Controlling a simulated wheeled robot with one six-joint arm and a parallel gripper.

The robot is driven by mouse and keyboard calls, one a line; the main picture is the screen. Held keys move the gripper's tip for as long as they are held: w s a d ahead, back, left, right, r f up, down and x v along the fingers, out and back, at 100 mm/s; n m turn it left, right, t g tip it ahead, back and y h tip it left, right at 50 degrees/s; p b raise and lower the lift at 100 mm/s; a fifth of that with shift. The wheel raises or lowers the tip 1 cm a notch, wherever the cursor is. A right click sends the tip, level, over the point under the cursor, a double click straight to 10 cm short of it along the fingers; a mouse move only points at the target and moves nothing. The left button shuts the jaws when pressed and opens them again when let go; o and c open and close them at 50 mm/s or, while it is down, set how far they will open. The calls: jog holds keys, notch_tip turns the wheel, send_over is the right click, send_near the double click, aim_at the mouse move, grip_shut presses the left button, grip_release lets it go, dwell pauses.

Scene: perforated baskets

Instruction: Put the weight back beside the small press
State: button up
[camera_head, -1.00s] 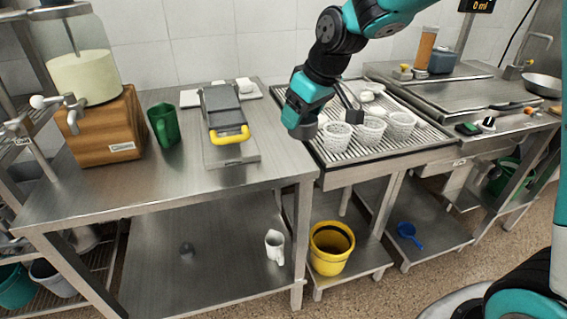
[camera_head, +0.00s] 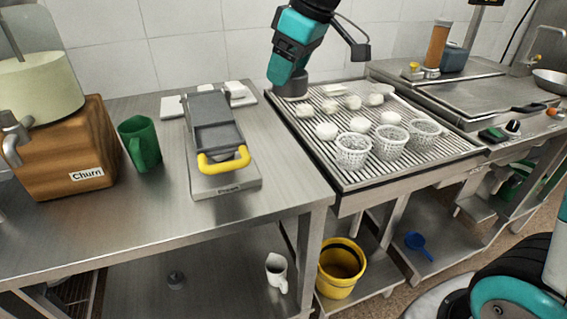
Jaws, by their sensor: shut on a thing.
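The small press (camera_head: 207,108) stands on the steel table, with a grey body, a yellow handle and a label at its front. My gripper (camera_head: 289,84) points down near the back of the table's right end, to the right of the press. It is shut on a grey, round thing (camera_head: 290,91), which looks like the weight. The gripper hides most of its top, and I cannot tell whether it touches the surface below.
A green jug (camera_head: 140,143) and a wooden churn box (camera_head: 75,150) stand left of the press. White blocks (camera_head: 236,90) lie behind it. A slatted drainer (camera_head: 345,178) to the right holds perforated baskets (camera_head: 353,150) and white cheeses. Bare table lies right of the press.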

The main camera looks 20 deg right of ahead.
notch_tip(320, 180, down, 20)
jog(key=shift+w+r+b, duration=0.1)
jog(key=shift+r+b, duration=0.05)
jog(key=shift+b, duration=0.9)
jog(key=o, duration=1.7)
jog(key=p+v, duration=0.1)
jog(key=v, duration=1.1)
jog(key=s+a+m+g, duration=0.1)
jog(key=s+a, duration=0.2)
jog(key=s, duration=0.8)
jog(key=s+a+m+g+y, duration=0.1)
jog(key=s+a, duration=0.3)
jog(key=s, duration=0.7)
jog(key=shift+a+f+g, duration=0.35)
jog(key=shift+g, duration=0.25)
